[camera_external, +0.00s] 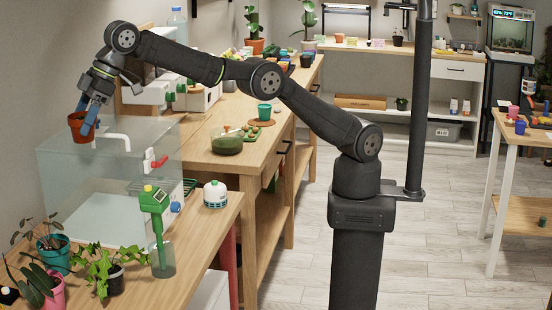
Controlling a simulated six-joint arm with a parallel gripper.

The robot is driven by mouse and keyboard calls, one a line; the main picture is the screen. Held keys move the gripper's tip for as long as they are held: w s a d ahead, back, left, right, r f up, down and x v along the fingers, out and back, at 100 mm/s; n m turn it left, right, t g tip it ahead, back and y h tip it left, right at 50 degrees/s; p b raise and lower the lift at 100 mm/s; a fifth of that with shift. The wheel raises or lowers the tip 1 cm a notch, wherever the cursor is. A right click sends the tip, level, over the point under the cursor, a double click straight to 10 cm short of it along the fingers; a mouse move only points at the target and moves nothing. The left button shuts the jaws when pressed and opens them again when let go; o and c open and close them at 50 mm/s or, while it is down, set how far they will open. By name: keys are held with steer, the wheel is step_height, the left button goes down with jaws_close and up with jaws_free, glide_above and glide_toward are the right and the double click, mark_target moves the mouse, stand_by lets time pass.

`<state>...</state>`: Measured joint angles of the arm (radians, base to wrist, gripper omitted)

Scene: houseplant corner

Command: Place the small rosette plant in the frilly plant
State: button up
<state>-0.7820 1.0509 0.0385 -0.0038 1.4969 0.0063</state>
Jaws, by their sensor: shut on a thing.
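My gripper (89,118) is at the upper left, pointing down, with its blue fingers shut on a terracotta-coloured pot (77,126). The pot is held above or near the top of a clear glass-like tank (110,185); I cannot tell how far apart they are. No plant in the held pot can be made out at this size. I cannot tell for certain which plant is the small rosette plant or the frilly plant. Potted plants at the lower left are a dark-leaved one in a teal pot (55,259), one in a pink pot (53,290), and a green leafy one (100,264) in a dark pot.
A green tool (156,215) stands upright in a clear cup on the front bench. A white tap (118,137) and red-handled valve (155,161) are by the tank. A green bowl (227,144) stands on the farther bench.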

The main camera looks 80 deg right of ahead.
steer(key=s+a+f, duration=0.5)
steer(key=a+f, duration=0.5)
steer(key=f, duration=0.1)
steer(key=m, duration=0.1)
glide_above(109, 272)
steer(key=shift+h, duration=0.3)
step_height(109, 272, down, 12)
steer(key=shift+r, duration=0.1)
steer(key=shift+f, duration=2)
steer(key=shift+f, duration=0.1)
steer(key=shift+f, duration=0.1)
steer(key=o, duration=1)
